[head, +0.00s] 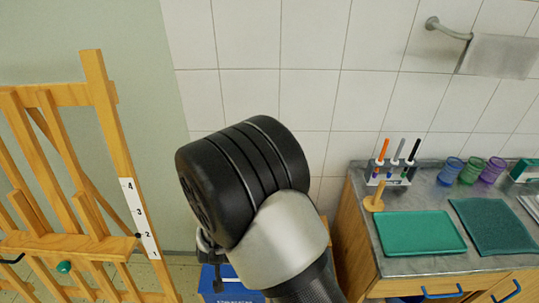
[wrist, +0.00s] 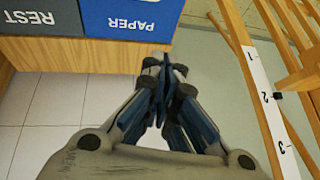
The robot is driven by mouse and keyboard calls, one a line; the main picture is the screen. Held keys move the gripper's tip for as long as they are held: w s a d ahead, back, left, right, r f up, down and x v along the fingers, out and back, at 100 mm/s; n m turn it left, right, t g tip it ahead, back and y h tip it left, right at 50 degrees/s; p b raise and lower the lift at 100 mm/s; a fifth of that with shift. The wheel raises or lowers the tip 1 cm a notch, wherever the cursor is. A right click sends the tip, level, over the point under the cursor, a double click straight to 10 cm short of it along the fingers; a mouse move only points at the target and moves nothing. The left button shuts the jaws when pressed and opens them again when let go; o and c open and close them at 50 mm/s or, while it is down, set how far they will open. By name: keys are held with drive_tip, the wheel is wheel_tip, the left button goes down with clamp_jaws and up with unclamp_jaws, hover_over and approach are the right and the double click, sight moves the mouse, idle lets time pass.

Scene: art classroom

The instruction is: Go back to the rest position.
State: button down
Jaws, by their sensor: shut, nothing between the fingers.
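My gripper (wrist: 163,75) shows in the wrist view with its fingers together, shut and empty. It hangs over the tiled floor, between the bins at the upper left and the easel at the right.
A wooden easel (head: 107,120) with a numbered white strip stands at the left. A grey worktop (head: 385,262) at the right holds a green tray (head: 420,233), a pen holder (head: 388,178) and coloured cups (head: 470,171). A blue PAPER bin (wrist: 128,20) stands beside a grey REST bin (wrist: 40,18).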

drive_tip(key=s+d+r, duration=0.1)
drive_tip(key=d+r, duration=0.5)
drive_tip(key=r, duration=0.5)
drive_tip(key=s+d+r, duration=0.1)
drive_tip(key=d+r, duration=0.5)
drive_tip(key=r, duration=0.4)
drive_tip(key=s+d+r+h, duration=0.1)
drive_tip(key=s+d+r, duration=0.3)
drive_tip(key=s+d, duration=0.4)
drive_tip(key=s+d+r+h, duration=0.1)
drive_tip(key=s+d+r, duration=0.4)
drive_tip(key=s+d, duration=0.4)
drive_tip(key=shift+d+r, duration=0.3)
drive_tip(key=shift+d, duration=0.25)
drive_tip(key=shift+s+d, duration=0.1)
drive_tip(key=shift+d, duration=0.05)
